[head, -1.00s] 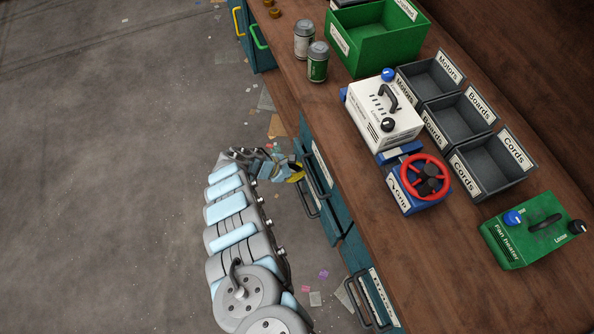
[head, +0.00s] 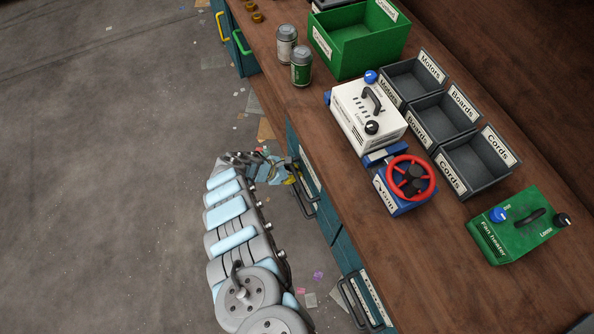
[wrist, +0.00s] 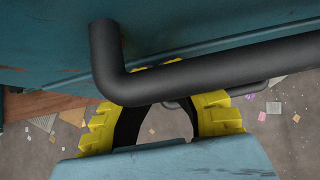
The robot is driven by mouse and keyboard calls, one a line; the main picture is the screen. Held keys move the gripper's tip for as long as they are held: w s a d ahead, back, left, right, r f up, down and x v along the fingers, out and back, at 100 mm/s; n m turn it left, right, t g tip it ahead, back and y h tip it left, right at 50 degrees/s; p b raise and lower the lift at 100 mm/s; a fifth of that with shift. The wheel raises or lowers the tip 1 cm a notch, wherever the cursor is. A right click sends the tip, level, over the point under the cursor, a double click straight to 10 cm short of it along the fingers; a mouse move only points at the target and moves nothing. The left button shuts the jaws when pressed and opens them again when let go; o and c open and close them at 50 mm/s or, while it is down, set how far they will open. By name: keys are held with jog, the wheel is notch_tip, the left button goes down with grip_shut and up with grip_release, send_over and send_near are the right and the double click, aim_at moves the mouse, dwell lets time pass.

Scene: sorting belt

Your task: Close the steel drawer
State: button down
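A teal drawer front with a dark bar handle (head: 304,196) is on the bench's left side in the head view. Its label is too small to read, so I cannot confirm it is the steel drawer. My gripper (head: 287,175) is beside this handle. In the wrist view, the dark handle (wrist: 225,68) crosses close in front of the yellow fingers of my gripper (wrist: 160,66). The fingers converge behind the bar and look shut, with nothing seen between them. Contact with the drawer is hard to tell.
Another dark-handled drawer (head: 358,302) is nearer the camera. Yellow (head: 221,26) and green (head: 241,43) handles are farther along. The benchtop holds a green crate (head: 345,54), two cans, a white device (head: 362,125) and grey bins. Floor at left is mostly clear, with scraps.

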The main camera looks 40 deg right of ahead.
jog(key=a+f+p+v, duration=0.1)
jog(key=p+v, duration=0.3)
jog(key=v, duration=0.8)
jog(key=shift+w+a+f, duration=0.2)
jog(key=shift+w+a, duration=0.1)
jog(key=shift+a, duration=0.25)
